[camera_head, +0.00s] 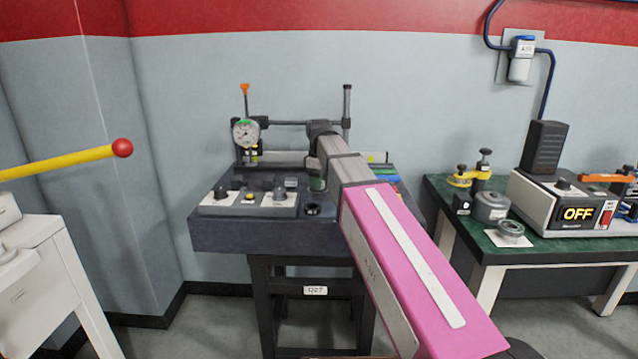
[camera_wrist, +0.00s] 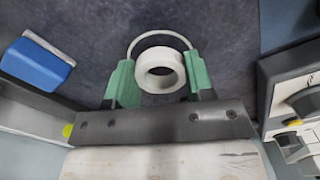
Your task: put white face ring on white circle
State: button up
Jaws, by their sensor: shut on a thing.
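My gripper (camera_wrist: 160,80) has green fingertips, which press on a white ring (camera_wrist: 160,86) from both sides. The ring is held with its opening facing the wrist camera. A white circle (camera_wrist: 160,33) is drawn on the dark bench top (camera_wrist: 230,40); its far arc shows just beyond the ring, and the ring and fingers hide the rest. I cannot tell whether the ring touches the surface. In the head view my gripper (camera_head: 317,182) is low over the dark bench (camera_head: 215,232), and the ring is hidden there.
A control panel with knobs (camera_head: 250,203) lies left of my gripper in the head view. A dial gauge (camera_head: 246,132) on posts stands behind. A blue block (camera_wrist: 38,65) is at left in the wrist view. A green-topped table (camera_head: 470,235) with a tester stands right.

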jog(key=shift+f, duration=0.2)
jog(key=o, duration=0.9)
jog(key=shift+o, duration=0.2)
notch_tip(320, 180, up, 12)
jog(key=shift+r, duration=0.1)
